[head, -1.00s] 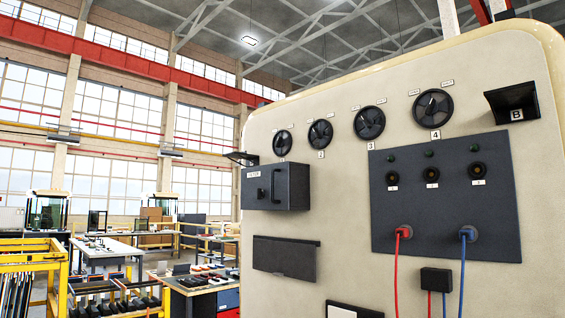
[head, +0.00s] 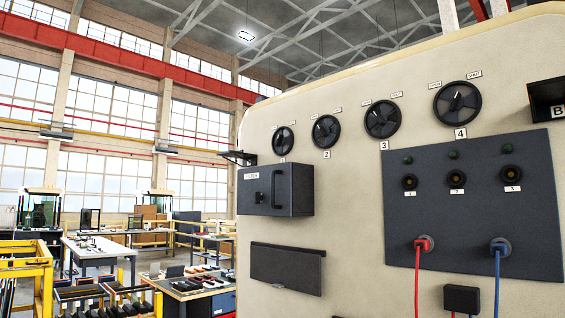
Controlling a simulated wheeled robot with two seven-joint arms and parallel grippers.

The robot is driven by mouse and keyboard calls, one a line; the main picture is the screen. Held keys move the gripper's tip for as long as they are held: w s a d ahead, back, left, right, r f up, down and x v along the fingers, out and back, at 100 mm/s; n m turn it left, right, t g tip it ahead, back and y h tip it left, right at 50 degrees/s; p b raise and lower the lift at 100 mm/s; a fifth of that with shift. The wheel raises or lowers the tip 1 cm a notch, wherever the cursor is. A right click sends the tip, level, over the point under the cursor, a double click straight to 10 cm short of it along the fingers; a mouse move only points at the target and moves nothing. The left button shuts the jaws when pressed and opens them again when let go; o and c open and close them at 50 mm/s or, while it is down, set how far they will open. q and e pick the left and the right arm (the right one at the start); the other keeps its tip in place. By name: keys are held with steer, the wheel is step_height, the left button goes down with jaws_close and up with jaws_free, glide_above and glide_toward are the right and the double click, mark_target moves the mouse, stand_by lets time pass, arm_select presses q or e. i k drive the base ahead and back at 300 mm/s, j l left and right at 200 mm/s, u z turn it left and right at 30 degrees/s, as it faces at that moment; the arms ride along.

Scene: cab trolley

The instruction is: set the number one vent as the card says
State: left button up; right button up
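The cream cab panel (head: 350,230) fills the right half of the head view. A row of round black vents runs along its top. The number one vent (head: 283,141) is the leftmost, seen at an angle, with its number label partly hidden by the box below. The number two vent (head: 326,131), number three vent (head: 383,119) and number four vent (head: 458,103) follow to the right. Small labels sit above each vent, one by vent four reading SHUT. No card with readable settings shows. Neither gripper is in view.
A dark grey box with a handle (head: 275,189) sticks out below vent one. A dark flat holder (head: 286,268) sits lower. A socket panel (head: 480,215) with a red plug (head: 423,245) and blue plug (head: 499,247) is at right. Workbenches (head: 100,247) stand behind at left.

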mark_target(281, 140)
steer(key=i+j+z, duration=0.1)
steer(key=i+j, duration=0.3)
steer(key=i, duration=0.2)
steer(key=i+j+z, duration=0.15)
steer(key=i+j, duration=0.25)
steer(key=i, duration=0.2)
